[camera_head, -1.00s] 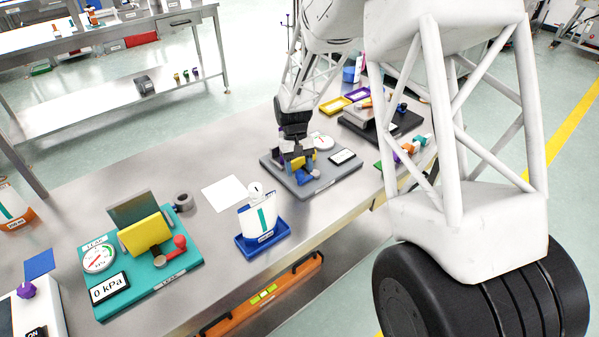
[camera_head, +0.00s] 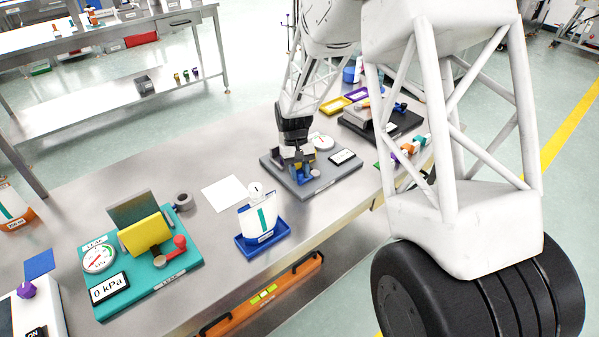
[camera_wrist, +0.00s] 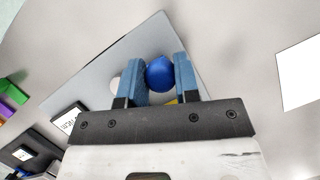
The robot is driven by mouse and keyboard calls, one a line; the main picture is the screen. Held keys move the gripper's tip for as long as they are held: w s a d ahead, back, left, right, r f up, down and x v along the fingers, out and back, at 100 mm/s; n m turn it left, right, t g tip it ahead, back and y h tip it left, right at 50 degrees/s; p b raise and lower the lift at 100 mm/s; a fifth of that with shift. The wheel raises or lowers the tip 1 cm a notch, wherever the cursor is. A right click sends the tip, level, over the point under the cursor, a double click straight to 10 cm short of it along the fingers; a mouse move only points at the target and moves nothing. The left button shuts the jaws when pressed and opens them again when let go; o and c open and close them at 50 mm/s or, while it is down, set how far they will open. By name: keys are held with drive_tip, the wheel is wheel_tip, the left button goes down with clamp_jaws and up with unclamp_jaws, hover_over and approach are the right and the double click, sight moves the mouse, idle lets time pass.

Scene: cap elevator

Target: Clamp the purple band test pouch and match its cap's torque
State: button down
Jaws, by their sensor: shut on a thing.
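My gripper (camera_wrist: 160,75) is over the grey clamp station (camera_head: 331,182) near the middle of the bench. Its two blue finger pads are shut on the station's blue ball knob (camera_wrist: 160,74), one pad on each side. In the head view my gripper (camera_head: 299,170) hides most of the clamp. The grey base also shows in the wrist view (camera_wrist: 90,90). I cannot make out a pouch with a purple band. A white pouch with a teal band (camera_head: 258,223) stands upright in a blue tray (camera_head: 246,249).
A teal station (camera_head: 185,262) with a yellow clamp pad, red ball knob and "0 kPa" display stands at the front left. A black station (camera_head: 392,130) and yellow and purple trays (camera_head: 334,105) are farther back. White paper (camera_head: 222,192) lies flat on the bench.

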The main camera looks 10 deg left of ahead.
drive_tip(key=shift+s, duration=0.1)
drive_tip(key=shift+s+d+n+t+h, duration=0.15)
drive_tip(key=shift+s+d+n+h, duration=0.15)
drive_tip(key=shift+n, duration=0.5)
drive_tip(key=shift+s+d+n+t+h, duration=0.2)
drive_tip(key=shift+d+n, duration=0.2)
drive_tip(key=shift+n, duration=0.4)
drive_tip(key=n, duration=0.1)
drive_tip(key=d+n, duration=0.1)
drive_tip(key=shift+s+d+n+t+h, duration=0.2)
drive_tip(key=shift+s+n+t+h, duration=0.05)
drive_tip(key=shift+n+h, duration=0.15)
drive_tip(key=d+n, duration=0.1)
drive_tip(key=d+n+t, duration=0.1)
drive_tip(key=n, duration=0.1)
drive_tip(key=shift+s+h, duration=0.15)
drive_tip(key=shift+h, duration=0.15)
drive_tip(key=shift+w+d+n+t, duration=0.1)
drive_tip(key=shift+d+n+t, duration=0.25)
drive_tip(key=shift+n, duration=0.45)
drive_tip(key=shift+w+d+n+t, duration=0.1)
drive_tip(key=shift+d+n+t, duration=0.15)
drive_tip(key=shift+d+n, duration=0.4)
drive_tip(key=shift+a, duration=0.2)
drive_tip(key=c, duration=0.8)
unclamp_jaws()
drive_tip(key=shift+c, duration=0.2)
